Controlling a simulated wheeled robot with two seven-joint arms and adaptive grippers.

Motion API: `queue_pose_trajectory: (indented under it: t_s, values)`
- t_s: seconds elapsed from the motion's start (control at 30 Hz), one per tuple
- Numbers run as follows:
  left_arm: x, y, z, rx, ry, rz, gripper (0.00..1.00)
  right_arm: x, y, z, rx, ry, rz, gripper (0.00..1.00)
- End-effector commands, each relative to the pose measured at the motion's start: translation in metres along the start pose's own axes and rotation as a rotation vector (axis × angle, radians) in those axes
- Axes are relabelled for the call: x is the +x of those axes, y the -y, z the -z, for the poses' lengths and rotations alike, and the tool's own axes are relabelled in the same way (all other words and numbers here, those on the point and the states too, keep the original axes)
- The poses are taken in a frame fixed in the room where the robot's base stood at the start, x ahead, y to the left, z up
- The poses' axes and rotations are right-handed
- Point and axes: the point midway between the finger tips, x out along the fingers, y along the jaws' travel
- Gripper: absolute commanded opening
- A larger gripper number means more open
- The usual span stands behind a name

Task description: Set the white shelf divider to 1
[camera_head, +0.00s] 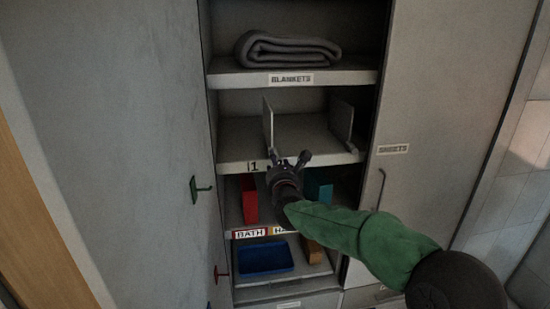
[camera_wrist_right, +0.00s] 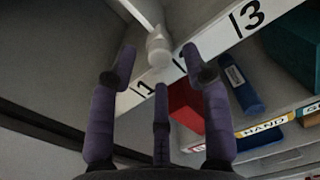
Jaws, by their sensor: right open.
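The white shelf divider (camera_head: 267,128) stands upright on the middle shelf, the left of two plates there. In the right wrist view its pale bar ends in a rounded knob (camera_wrist_right: 157,48) at the numbered front edge (camera_wrist_right: 215,38), between marks 1 and 2 and close to 2. Mark 1 (camera_head: 252,166) also shows in the head view. My right gripper (camera_head: 288,161) is open in front of the shelf edge. In the wrist view its spread fingers (camera_wrist_right: 160,65) frame the knob; contact cannot be told. My left gripper is not in view.
A second plate (camera_head: 341,122) stands to the right on the same shelf. Below are a red item (camera_head: 249,199), a teal item (camera_head: 318,188) and a blue tray (camera_head: 264,258). A folded blanket (camera_head: 286,48) lies above. Cabinet doors flank the opening; the left has a green hook (camera_head: 198,189).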

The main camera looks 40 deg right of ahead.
Motion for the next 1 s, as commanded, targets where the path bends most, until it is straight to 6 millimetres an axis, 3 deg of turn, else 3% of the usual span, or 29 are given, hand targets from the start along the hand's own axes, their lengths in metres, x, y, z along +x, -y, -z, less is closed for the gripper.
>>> queue_pose_trajectory:
  t_s: [0.2, 0.6, 0.63, 0.8, 1.0]
  values:
    - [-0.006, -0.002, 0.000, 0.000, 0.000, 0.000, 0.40, 0.021, 0.000, 0.000, 0.000, -0.001, 0.000, 0.49]
    - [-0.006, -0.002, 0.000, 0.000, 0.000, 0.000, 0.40, 0.027, 0.000, 0.000, -0.001, 0.000, 0.000, 0.49]
    - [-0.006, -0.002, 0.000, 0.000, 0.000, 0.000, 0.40, 0.027, 0.000, 0.000, -0.001, 0.000, 0.000, 0.46]
    - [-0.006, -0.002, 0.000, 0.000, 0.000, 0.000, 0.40, 0.026, 0.000, 0.000, -0.001, 0.000, -0.001, 0.00]
    - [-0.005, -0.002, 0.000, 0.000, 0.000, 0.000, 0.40, 0.026, -0.001, 0.000, 0.000, 0.001, -0.001, 0.00]
